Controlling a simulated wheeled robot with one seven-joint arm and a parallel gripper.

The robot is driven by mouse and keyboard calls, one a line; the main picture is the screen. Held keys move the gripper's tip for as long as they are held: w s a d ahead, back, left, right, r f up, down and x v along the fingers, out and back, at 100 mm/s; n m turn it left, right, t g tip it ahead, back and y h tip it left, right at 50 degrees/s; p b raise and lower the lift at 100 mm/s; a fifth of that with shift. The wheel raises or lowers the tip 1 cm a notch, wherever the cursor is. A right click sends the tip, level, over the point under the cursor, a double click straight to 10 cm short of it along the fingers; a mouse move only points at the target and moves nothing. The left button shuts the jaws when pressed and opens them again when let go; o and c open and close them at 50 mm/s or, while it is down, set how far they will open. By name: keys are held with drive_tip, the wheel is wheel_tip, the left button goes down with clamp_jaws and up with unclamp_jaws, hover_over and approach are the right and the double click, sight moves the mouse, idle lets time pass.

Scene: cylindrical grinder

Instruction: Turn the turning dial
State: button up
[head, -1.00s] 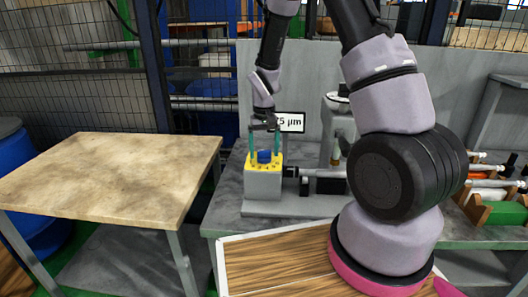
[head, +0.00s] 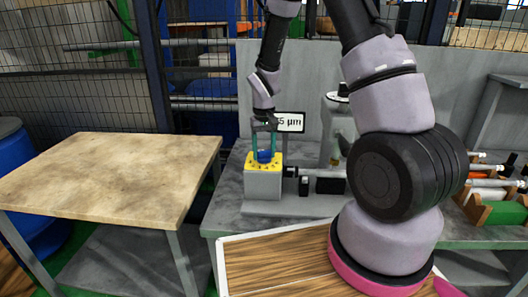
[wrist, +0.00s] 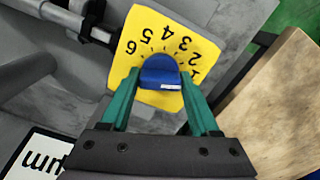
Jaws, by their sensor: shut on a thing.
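The turning dial is a blue knob (wrist: 160,72) on a yellow plate (wrist: 133,52) with black numbers. In the head view the blue dial (head: 264,156) sits on the yellow top (head: 250,164) of a grey block (head: 263,184). My gripper (wrist: 160,83) comes down from above with its green fingers on either side of the knob, shut on it. It also shows in the head view (head: 265,152). The fingers hide the knob's sides and part of the number ring.
A sign with a micrometre reading (head: 290,122) stands behind the dial. A dark horizontal shaft (head: 322,174) extends right of the block. A bare table (head: 110,170) stands at the left. A rack of tools (head: 492,190) is at the right.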

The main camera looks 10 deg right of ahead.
sight(264, 150)
drive_tip(key=n, duration=1)
drive_tip(key=shift+n, duration=0.3)
idle(0.5)
drive_tip(key=o, duration=1.3)
wheel_tip(264, 150, up, 11)
drive_tip(key=shift+f, duration=0.1)
